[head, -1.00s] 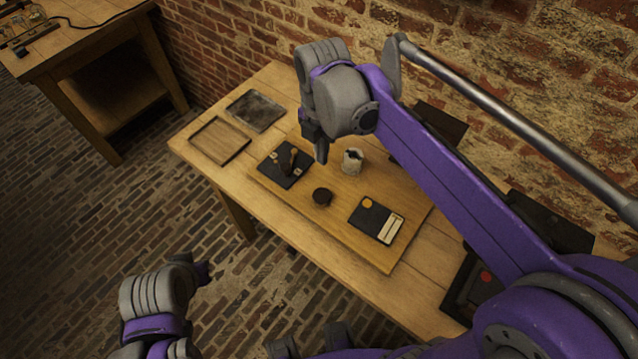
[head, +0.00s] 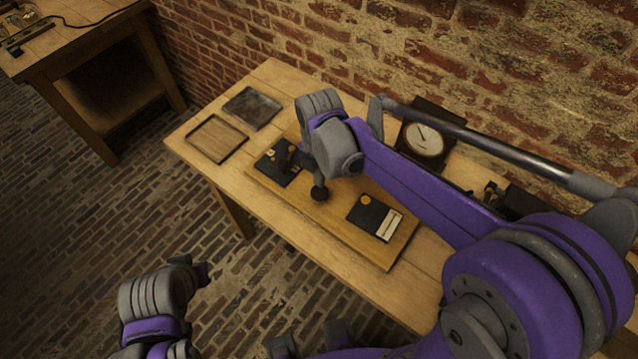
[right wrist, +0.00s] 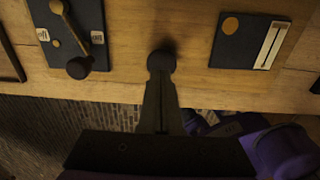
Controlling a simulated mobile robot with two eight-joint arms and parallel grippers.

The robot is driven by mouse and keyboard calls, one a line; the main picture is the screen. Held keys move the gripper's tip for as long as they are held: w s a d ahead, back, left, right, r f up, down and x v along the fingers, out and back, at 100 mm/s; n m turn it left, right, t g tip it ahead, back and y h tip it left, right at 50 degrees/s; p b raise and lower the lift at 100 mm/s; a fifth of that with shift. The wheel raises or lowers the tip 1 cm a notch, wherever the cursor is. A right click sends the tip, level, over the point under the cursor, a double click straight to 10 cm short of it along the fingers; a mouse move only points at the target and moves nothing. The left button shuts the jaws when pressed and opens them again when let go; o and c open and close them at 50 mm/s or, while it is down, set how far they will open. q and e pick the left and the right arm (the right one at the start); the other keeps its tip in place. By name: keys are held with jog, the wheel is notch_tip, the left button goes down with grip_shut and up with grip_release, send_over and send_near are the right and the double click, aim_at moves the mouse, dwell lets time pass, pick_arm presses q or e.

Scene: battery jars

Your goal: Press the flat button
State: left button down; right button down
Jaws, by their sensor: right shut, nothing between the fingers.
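A dark round button (head: 320,195) stands on the raised wooden board (head: 385,259). It also shows in the right wrist view (right wrist: 161,60), at the tips of my right gripper. My right gripper (head: 318,183) is shut and empty, pointing down at the button. The fingers partly cover it, and I cannot tell whether they touch it or press it. My left gripper (head: 202,274) is at the lower left, off the table, and its fingers are too unclear to read.
A black plate with a lever (head: 277,163) lies left of the button. A black panel with an orange disc and pale strip (head: 376,217) lies to the right. Two shallow trays (head: 217,139) (head: 252,108) sit at the table's far left. A round dial (head: 424,140) stands by the wall.

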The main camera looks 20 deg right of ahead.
aim_at(319, 191)
jog(key=shift+f, duration=1.6)
